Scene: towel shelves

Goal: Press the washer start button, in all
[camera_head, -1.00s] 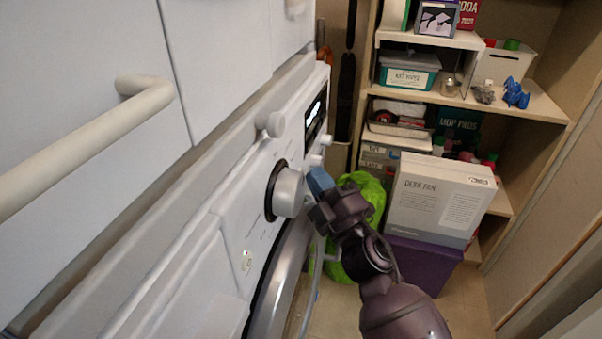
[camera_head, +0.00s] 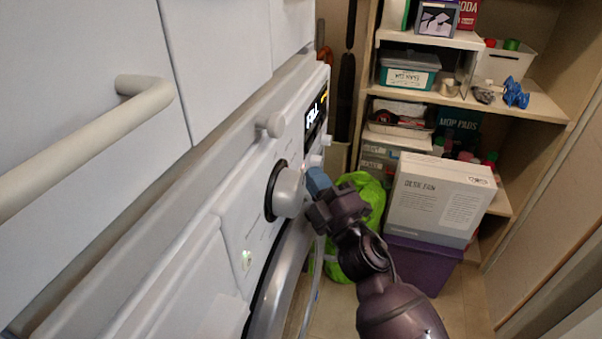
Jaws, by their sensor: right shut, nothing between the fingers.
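The white washer (camera_head: 235,220) runs along the left, its front panel facing right. A large round dial (camera_head: 288,192) sticks out of the panel. Beyond it a dark display (camera_head: 314,113) is lit with white letters that look like "FILL". Small buttons (camera_head: 317,160) stand out below the display, and a reddish light shows near them. My right gripper (camera_head: 317,182) is shut and empty, its blue tip at the panel just beyond the dial. Whether the tip touches a button is hidden by the angle. My left gripper is out of view.
A cabinet with a white handle (camera_head: 140,100) is above the washer. A bright green bag (camera_head: 365,195) lies beyond my right gripper. A desk fan box (camera_head: 440,200) sits on a purple bin (camera_head: 425,262) before wooden shelves (camera_head: 540,105). Bare floor (camera_head: 465,300) shows at lower right.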

